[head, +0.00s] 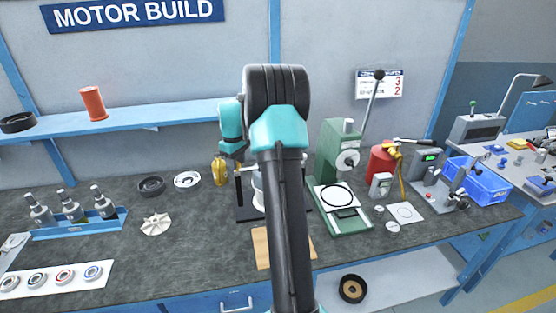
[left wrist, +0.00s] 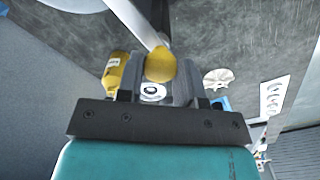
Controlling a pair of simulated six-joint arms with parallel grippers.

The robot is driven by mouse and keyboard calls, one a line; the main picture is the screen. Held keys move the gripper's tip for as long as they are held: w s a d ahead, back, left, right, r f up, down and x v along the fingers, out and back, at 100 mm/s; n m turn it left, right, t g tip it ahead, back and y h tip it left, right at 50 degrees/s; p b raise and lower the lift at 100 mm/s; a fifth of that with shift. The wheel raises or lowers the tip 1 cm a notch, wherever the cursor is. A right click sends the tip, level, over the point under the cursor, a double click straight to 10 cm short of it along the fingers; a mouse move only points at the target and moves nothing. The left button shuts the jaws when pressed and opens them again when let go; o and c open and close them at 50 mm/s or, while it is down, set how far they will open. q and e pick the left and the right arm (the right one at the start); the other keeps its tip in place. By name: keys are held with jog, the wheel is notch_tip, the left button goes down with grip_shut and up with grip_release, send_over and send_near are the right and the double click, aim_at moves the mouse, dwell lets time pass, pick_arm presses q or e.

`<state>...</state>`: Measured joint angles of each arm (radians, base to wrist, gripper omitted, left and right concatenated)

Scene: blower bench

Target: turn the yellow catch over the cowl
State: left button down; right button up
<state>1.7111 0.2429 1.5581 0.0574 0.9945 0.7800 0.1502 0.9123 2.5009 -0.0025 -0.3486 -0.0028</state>
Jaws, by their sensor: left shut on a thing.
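The yellow catch (left wrist: 161,65) shows in the left wrist view as a rounded yellow piece at the end of a pale strip. My left gripper (left wrist: 158,78) is shut on it; the grey fingers lie on either side. In the head view my left gripper (head: 238,156) is mostly hidden behind my own arm, above a black stand (head: 245,213). A pale rounded part (head: 258,195), perhaps the cowl, shows only partly beside my arm. The catch cannot be made out in the head view. My right gripper is not in view.
A yellow bottle (head: 220,172) stands just left of the stand. A dark ring (head: 151,186), a pale ring (head: 187,180) and a fan wheel (head: 155,224) lie further left. A green press (head: 338,165) stands right of my arm, and a wooden board (head: 262,247) lies in front.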

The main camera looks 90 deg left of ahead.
pick_arm(q)
jog(key=c, duration=0.8)
grip_release()
notch_tip(320, 180, up, 17)
jog(key=shift+r, duration=0.2)
